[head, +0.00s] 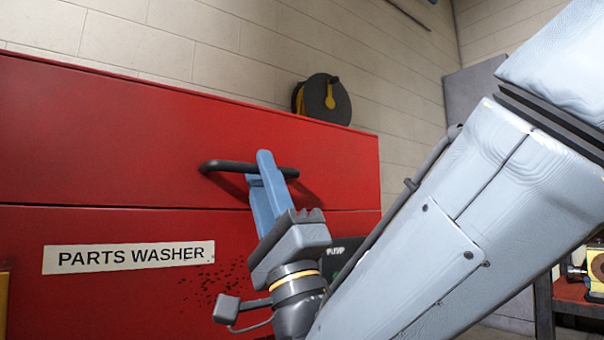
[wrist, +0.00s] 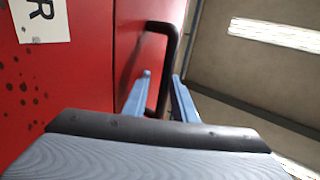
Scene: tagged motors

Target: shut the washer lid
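The red parts washer (head: 110,300) fills the left of the head view. Its lid (head: 120,130) is the upper red panel, and only a thin dark seam shows between it and the body. A black bar handle (head: 228,167) sticks out from the lid's front and also shows in the wrist view (wrist: 168,55). My gripper (head: 262,165) is at the handle's right part, with its blue fingers pointing up. In the wrist view its fingers (wrist: 161,80) stand apart with the bar between them. A gap shows on the left of the bar, so the gripper looks open.
A white PARTS WASHER label (head: 128,257) is on the body's front. A black and yellow reel (head: 322,99) is behind the lid's top edge. A red bench (head: 575,292) with parts stands at the far right. My arm covers much of the right side.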

